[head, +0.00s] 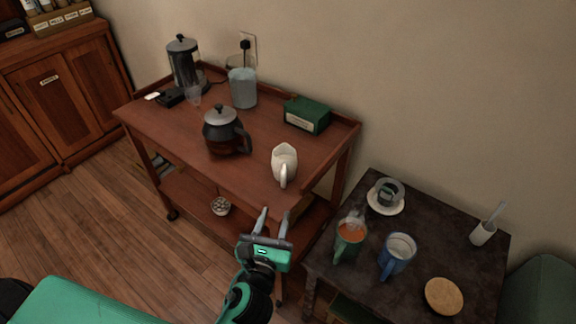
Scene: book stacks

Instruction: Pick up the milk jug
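The milk jug (284,160) is a cream-white pitcher standing upright near the front right corner of the wooden trolley's top (180,133). Its handle faces the front. My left gripper (272,213) is just in front of the trolley's front edge, below the jug in the picture. Its two fingers are apart with nothing between them, and they do not touch the jug. My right gripper is not in view.
A dark teapot (222,132) stands left of the jug, and a green box (307,115) stands behind it. A dark side table (410,235) at the right holds a green mug (350,243), a blue mug (397,258) and a cork coaster (444,296).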

